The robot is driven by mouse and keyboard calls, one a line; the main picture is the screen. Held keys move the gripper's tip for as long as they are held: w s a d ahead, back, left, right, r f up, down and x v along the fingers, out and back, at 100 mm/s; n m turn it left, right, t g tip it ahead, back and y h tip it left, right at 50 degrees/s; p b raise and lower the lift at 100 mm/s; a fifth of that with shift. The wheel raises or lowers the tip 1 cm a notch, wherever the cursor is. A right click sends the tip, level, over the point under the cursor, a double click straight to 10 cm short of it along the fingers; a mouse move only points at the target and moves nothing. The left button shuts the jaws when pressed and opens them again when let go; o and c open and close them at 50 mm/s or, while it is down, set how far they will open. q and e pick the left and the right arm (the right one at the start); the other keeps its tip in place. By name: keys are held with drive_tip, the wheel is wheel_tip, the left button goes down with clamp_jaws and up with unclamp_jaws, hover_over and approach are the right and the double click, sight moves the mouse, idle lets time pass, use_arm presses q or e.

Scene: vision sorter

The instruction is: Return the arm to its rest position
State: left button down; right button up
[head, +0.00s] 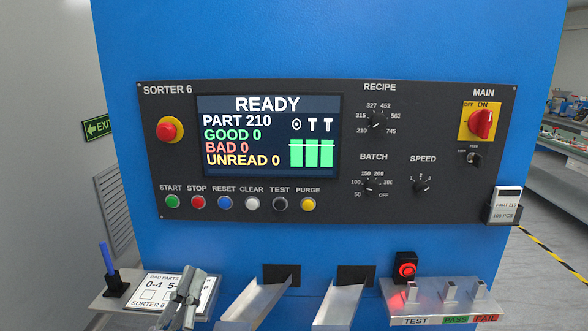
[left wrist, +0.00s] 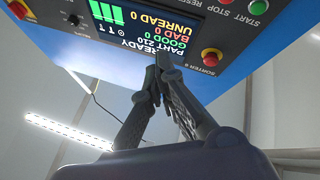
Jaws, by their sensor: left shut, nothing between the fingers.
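My left gripper (head: 187,286) is at the lower left of the head view, in front of the bad-parts card (head: 160,288) and below the panel. It is shut and empty. In the left wrist view its fingers (left wrist: 162,66) are together, with the sorter's screen (left wrist: 135,22) behind them. The screen (head: 268,135) reads READY, part 210, with good, bad and unread at 0. My right gripper is not in view.
The blue sorter cabinet (head: 330,40) fills the middle. Its black panel (head: 430,140) carries buttons, knobs and a red main switch (head: 481,124). Metal chutes (head: 252,304) and a test-piece shelf (head: 440,308) stick out below. A blue pen (head: 107,258) stands at left.

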use_arm(q)
drive_tip(key=s+a+f+g+y, duration=0.25)
drive_tip(key=f+g, duration=0.25)
drive_tip(key=f, duration=0.5)
drive_tip(key=s+a+f+g+y, duration=0.1)
drive_tip(key=s+f+g+y, duration=0.3)
drive_tip(key=f, duration=0.7)
drive_tip(key=s+f+m+g, duration=0.2)
drive_tip(key=s+f+g, duration=0.4)
drive_tip(key=s, duration=0.3)
drive_tip(key=s+f+m+g, duration=0.1)
drive_tip(key=s+f+g, duration=0.4)
drive_tip(key=s, duration=0.4)
wheel_tip(320, 180, down, 25)
drive_tip(key=g, duration=0.2)
drive_tip(key=s+a+f, duration=0.1)
drive_tip(key=s+f, duration=0.8)
drive_tip(key=s+a+f, duration=0.2)
drive_tip(key=s+f, duration=0.6)
drive_tip(key=s, duration=0.1)
drive_tip(key=shift+a+f+m+g, duration=0.25)
drive_tip(key=shift+f+m+g, duration=0.05)
drive_tip(key=shift+f+g, duration=0.1)
